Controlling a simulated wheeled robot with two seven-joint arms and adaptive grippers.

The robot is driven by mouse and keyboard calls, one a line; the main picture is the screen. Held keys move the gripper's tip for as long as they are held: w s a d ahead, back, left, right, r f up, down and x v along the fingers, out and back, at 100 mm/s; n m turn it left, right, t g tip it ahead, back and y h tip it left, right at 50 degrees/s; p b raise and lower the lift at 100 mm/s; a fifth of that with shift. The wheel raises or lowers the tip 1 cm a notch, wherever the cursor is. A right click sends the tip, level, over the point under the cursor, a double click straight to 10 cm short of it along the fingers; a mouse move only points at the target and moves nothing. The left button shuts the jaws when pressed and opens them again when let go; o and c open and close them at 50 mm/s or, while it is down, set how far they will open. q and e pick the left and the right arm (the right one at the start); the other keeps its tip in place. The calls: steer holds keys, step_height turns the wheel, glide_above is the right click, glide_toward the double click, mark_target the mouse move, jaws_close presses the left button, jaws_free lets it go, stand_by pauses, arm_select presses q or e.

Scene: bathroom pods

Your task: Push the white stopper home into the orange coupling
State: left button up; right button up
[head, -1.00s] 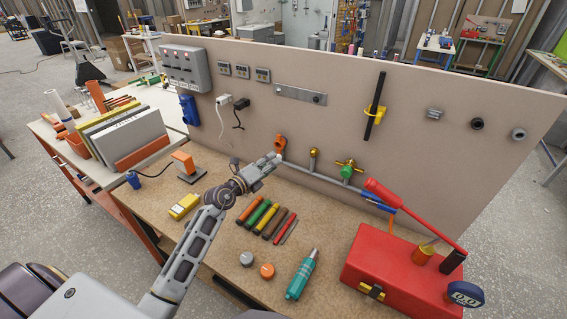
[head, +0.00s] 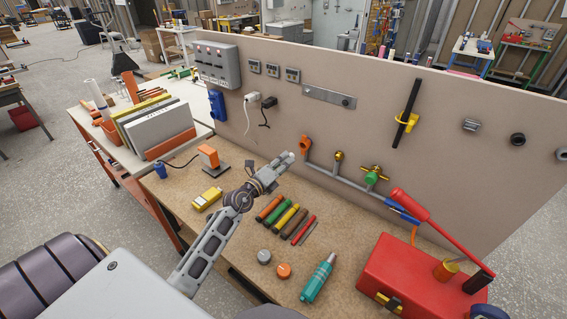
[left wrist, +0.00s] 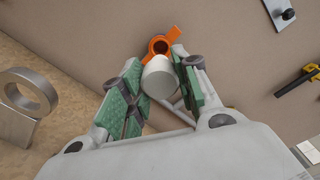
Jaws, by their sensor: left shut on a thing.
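The orange coupling (head: 304,145) is fixed to the upright panel at the left end of a grey pipe. In the left wrist view the coupling (left wrist: 160,45) shows its open round mouth just beyond the stopper. My left gripper (head: 288,158) is shut on the white stopper (left wrist: 159,77), which sits between its green finger pads (left wrist: 160,85). The stopper overlaps the lower edge of the coupling in that view and looks apart from the mouth; the exact gap cannot be told. In the head view the stopper is hidden by the fingers. My right gripper is not in view.
Colored cylinders (head: 283,216) lie on the bench below my left arm. The green-handled valve (head: 372,176) sits along the pipe. The bench between cylinders and panel is mostly clear.

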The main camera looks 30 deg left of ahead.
mark_target(289, 157)
arm_select(q)
steer(key=shift+w+r, duration=0.1)
steer(key=shift+w+d+p, duration=0.15)
steer(key=shift+w+p, duration=0.3)
steer(key=shift+w, duration=0.55)
steer(key=shift+w+d, duration=0.1)
steer(key=shift+w, duration=0.6)
steer(key=shift+w+d, duration=0.15)
steer(key=shift+w, duration=0.85)
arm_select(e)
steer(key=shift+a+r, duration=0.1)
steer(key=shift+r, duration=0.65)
arm_select(q)
steer(key=shift+p, duration=0.4)
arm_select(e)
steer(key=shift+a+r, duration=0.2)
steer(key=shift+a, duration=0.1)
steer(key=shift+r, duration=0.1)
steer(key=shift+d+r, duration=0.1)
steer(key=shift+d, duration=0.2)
arm_select(q)
steer(key=shift+p, duration=0.45)
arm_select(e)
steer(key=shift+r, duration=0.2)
